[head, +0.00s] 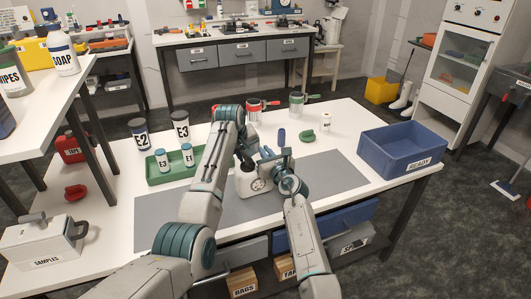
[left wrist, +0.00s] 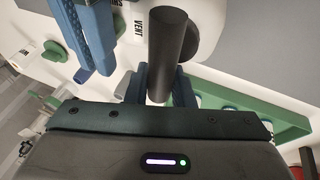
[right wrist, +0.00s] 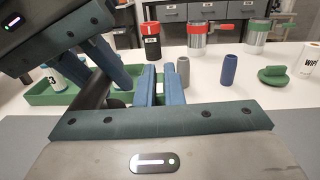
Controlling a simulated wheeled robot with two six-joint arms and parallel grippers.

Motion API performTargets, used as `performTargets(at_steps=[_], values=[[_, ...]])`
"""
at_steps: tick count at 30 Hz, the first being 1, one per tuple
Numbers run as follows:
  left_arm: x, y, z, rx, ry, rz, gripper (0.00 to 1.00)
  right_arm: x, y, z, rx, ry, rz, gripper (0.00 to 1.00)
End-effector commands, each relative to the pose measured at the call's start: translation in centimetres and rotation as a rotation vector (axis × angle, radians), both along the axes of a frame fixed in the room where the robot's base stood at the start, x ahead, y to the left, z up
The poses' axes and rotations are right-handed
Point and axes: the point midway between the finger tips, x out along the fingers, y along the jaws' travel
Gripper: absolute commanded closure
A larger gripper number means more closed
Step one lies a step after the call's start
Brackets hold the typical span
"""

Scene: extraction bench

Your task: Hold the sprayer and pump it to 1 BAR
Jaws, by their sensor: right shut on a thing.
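The white sprayer (head: 249,185) stands on the grey mat (head: 325,175), with a round gauge (head: 258,185) on its front. In the left wrist view its white body (left wrist: 143,38) carries a VENT label, and a black handle (left wrist: 171,45) sticks out towards the camera. My left gripper (left wrist: 158,88) is open, its fingers on either side of the black handle. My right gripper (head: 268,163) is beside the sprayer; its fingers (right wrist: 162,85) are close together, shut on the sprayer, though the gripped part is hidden. The gauge reading is too small to tell.
A green tray (head: 160,177) with labelled bottles stands at left. A blue READY crate (head: 400,165) is at right. Behind are red (head: 254,110) and green (head: 297,103) handled canisters, a blue cylinder (right wrist: 229,70), a grey cylinder (right wrist: 183,72) and a green cap (right wrist: 273,76).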

Motion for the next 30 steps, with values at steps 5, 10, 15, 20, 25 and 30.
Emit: performTargets(at_steps=[5,10,15,20,25,30], values=[[0.0,0.0,0.0,0.000,0.001,0.000,0.99,0.0,0.0,0.0,0.000,0.000,0.000,1.00],[0.0,0.0,0.1,0.000,0.000,0.000,0.99,0.0,0.0,0.0,0.000,0.000,0.000,1.00],[0.1,0.0,1.2,-0.001,-0.003,-0.001,0.99,0.0,0.0,0.0,-0.001,0.001,0.000,1.00],[0.1,0.0,2.4,0.000,-0.002,-0.001,0.99,0.0,0.0,-0.1,-0.002,0.002,0.000,1.00],[0.1,0.0,3.6,0.000,-0.004,-0.001,0.99,0.0,0.0,-0.1,-0.002,0.002,0.000,1.00],[0.1,0.0,4.8,0.000,-0.006,0.000,0.99,0.0,0.0,-0.1,-0.002,0.002,0.000,1.00]])
